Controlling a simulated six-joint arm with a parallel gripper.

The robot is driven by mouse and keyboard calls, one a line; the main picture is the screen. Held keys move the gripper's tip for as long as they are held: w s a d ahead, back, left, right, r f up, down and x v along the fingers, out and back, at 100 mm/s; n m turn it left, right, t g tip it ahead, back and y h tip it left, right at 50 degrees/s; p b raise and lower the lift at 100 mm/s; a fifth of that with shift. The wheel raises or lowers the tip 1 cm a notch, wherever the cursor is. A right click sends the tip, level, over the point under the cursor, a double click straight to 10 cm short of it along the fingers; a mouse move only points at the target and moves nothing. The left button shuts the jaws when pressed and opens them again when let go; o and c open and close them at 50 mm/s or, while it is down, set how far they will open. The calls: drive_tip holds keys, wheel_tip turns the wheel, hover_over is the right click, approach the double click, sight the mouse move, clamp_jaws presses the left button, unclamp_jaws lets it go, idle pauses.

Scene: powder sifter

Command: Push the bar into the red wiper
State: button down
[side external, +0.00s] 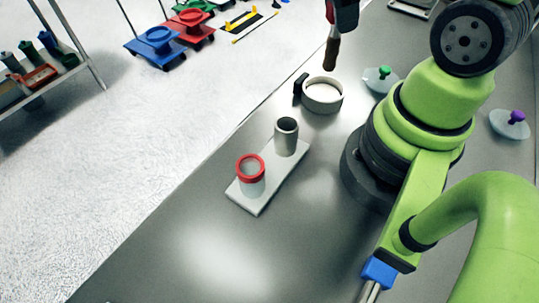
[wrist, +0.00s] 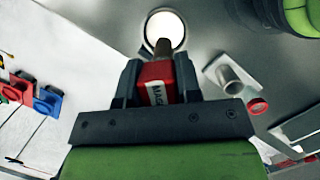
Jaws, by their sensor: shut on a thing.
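My gripper (wrist: 157,82) is shut on the red grip of the bar, lettered "MAG". The bar (side external: 332,52) hangs down from my gripper, its brown lower end just above the round sifter pan (side external: 322,108) in the side view. In the wrist view the bar's brown end (wrist: 162,48) overlaps the near rim of the pan. The red wiper (side external: 249,167) is a red ring on top of a short pale post on a light plate (side external: 258,203). It also shows at the right of the wrist view (wrist: 257,106), well away from the bar.
A grey open cylinder (side external: 287,138) stands on the same plate beside the wiper. Lids with a green knob (side external: 384,72) and a purple knob (side external: 517,116) lie on the steel table. The table left of the plate is clear. Blue and red carts (side external: 157,43) stand on the floor.

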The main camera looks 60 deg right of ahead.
drive_tip(key=w+a+r+n, duration=0.1)
drive_tip(key=w+a+n, duration=0.25)
drive_tip(key=a, duration=0.45)
wheel_tip(320, 180, up, 3)
drive_tip(key=n+t, duration=0.2)
drive_tip(key=n, duration=0.3)
hover_over(258, 157)
drive_tip(key=a, duration=0.1)
wheel_tip(258, 157, down, 10)
drive_tip(key=shift+a+f+h, duration=0.2)
drive_tip(key=shift+a+h, duration=0.05)
drive_tip(key=shift+h, duration=0.15)
drive_tip(key=shift+n, duration=0.25)
drive_tip(key=c, duration=0.8)
unclamp_jaws()
drive_tip(key=shift+f, duration=0.1)
